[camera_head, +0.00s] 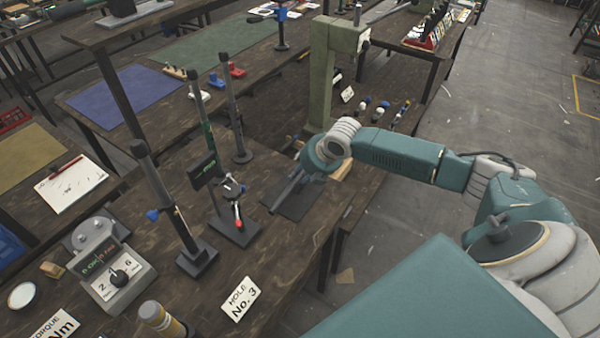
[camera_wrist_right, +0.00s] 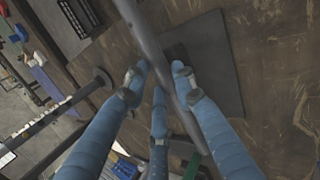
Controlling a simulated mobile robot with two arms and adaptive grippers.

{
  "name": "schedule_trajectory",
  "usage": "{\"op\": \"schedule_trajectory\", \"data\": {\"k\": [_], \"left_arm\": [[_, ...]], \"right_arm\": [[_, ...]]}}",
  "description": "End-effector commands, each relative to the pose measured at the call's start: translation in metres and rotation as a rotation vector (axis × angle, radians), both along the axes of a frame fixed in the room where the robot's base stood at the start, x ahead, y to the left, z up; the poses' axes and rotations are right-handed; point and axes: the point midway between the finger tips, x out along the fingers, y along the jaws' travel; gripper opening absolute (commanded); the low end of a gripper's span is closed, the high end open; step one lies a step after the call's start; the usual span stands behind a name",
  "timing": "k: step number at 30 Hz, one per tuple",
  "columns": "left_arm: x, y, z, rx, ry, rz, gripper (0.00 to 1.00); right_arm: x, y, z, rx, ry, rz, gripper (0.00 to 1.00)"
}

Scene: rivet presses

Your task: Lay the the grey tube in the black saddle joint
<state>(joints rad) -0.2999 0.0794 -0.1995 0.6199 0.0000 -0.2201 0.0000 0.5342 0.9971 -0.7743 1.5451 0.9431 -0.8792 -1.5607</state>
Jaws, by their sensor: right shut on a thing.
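My right gripper (camera_head: 288,190) reaches down over a dark mat (camera_head: 313,204) on the near bench. In the right wrist view its fingers (camera_wrist_right: 160,83) are closed around a long grey tube (camera_wrist_right: 145,32). The tube runs slantwise across that view, above the dark mat (camera_wrist_right: 228,75). In the head view I cannot separate the tube clearly from the fingers. A black fixture with a red-tipped lever (camera_head: 238,222) stands left of the gripper. I cannot tell for certain which part is the black saddle joint. My left gripper is not in view.
Upright posts on black bases, one with a blue knob (camera_head: 153,215), stand left of the gripper. A green column (camera_head: 322,75) rises behind it. A "HOLE No. 3" card (camera_head: 240,299) lies in front. A gauge box (camera_head: 110,275) is at the left front.

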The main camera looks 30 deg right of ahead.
Motion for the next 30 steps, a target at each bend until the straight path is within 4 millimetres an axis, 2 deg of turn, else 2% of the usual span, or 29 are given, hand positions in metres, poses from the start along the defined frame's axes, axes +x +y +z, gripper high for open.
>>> {"op": "schedule_trajectory", "data": {"k": [30], "left_arm": [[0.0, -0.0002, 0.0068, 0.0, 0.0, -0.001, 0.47]], "right_arm": [[-0.0006, 0.0006, -0.0009, 0.0, 0.001, 0.0, 0.0]]}}
